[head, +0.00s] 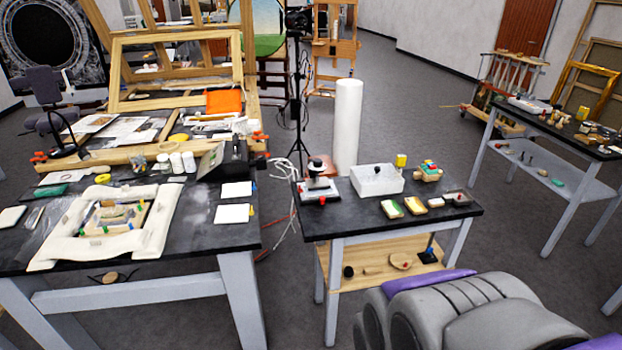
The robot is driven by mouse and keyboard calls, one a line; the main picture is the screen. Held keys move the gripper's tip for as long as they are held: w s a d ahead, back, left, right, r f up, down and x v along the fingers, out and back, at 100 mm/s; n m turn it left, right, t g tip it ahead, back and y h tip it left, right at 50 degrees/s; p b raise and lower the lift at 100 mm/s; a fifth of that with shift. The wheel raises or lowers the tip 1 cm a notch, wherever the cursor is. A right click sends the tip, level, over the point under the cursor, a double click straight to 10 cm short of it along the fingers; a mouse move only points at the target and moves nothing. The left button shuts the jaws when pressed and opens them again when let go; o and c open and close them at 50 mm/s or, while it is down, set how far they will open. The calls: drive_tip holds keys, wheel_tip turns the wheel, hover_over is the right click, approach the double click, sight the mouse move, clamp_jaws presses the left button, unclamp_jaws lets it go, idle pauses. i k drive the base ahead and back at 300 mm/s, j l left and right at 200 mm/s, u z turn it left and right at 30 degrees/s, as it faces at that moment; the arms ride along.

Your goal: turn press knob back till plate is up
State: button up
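A small press (318,182) stands at the left end of the small black-topped table. It has a light base and a dark round knob (316,165) on top. A small red part shows low on its front. The gap between its plate and base is too small to make out, so I cannot tell how high the plate sits. My gripper cannot be made out; only grey and purple parts of my own body show at the lower right, apart from the press.
Right of the press on the small table (345,222) are a white box (377,180), a yellow jar (401,160) and several small blocks. A white roll (347,125) stands behind. A cluttered workbench (190,236) is at left, with cables between. Floor is clear toward the right table (545,125).

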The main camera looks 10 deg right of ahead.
sight(317, 162)
drive_tip(key=i+l+u, duration=0.2)
drive_tip(key=u, duration=0.15)
drive_tip(key=i+l+u, duration=0.45)
drive_tip(key=u, duration=0.25)
drive_tip(key=l, duration=0.1)
